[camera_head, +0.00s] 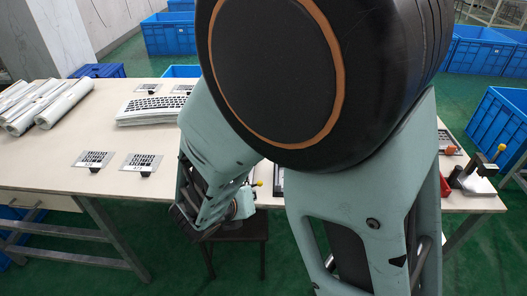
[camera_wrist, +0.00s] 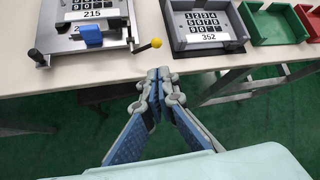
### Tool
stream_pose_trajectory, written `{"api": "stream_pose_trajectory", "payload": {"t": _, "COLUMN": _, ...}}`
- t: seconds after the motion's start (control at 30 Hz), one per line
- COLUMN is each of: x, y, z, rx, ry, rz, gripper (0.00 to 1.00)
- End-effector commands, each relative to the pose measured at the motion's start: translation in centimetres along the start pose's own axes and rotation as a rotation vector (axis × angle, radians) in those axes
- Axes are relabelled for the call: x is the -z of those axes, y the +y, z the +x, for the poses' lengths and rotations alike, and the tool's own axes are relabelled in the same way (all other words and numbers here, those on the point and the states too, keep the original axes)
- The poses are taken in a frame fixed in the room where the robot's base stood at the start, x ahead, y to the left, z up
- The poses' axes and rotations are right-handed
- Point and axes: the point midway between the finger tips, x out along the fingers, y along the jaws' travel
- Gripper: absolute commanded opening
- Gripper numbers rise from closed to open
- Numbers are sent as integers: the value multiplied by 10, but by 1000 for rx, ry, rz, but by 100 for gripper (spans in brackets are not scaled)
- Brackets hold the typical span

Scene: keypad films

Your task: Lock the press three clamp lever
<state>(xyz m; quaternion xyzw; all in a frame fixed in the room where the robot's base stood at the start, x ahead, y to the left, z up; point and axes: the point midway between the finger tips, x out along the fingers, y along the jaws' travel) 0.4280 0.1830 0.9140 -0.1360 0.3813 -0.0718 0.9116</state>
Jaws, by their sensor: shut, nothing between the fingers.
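A press fixture (camera_wrist: 62,50) stands at the table's front edge in the wrist view. It holds a keypad film (camera_wrist: 88,6) and a label reading 215, with a blue block (camera_wrist: 91,35) at its front. A thin clamp lever with a yellow ball knob (camera_wrist: 156,43) sticks out to the right from its front corner. The yellow knob (camera_head: 259,184) also shows in the head view, with most of the press hidden by my arm. No press number is readable. My gripper (camera_wrist: 158,74) is shut and empty, in front of the table edge, just below the knob in the picture and apart from it.
A grey tray (camera_wrist: 208,41) with a keypad labelled 352 sits right of the lever, then a green bin (camera_wrist: 272,22) and a red bin (camera_wrist: 308,20). A dark stool (camera_head: 235,232) stands below.

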Motion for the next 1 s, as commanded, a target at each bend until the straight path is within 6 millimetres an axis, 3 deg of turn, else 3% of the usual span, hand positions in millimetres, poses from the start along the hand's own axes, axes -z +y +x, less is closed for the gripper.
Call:
{"api": "stream_pose_trajectory", "payload": {"t": 0.33, "x": 1, "y": 0, "z": 10, "rx": 2, "ry": 1, "rz": 4, "gripper": 0}}
{"api": "stream_pose_trajectory", "payload": {"t": 0.7, "x": 2, "y": -1, "z": 75, "rx": 5, "ry": 2, "rz": 5, "gripper": 0}}
{"api": "stream_pose_trajectory", "payload": {"t": 1.0, "x": 0, "y": -1, "z": 100, "rx": 2, "ry": 1, "rz": 7, "gripper": 0}}
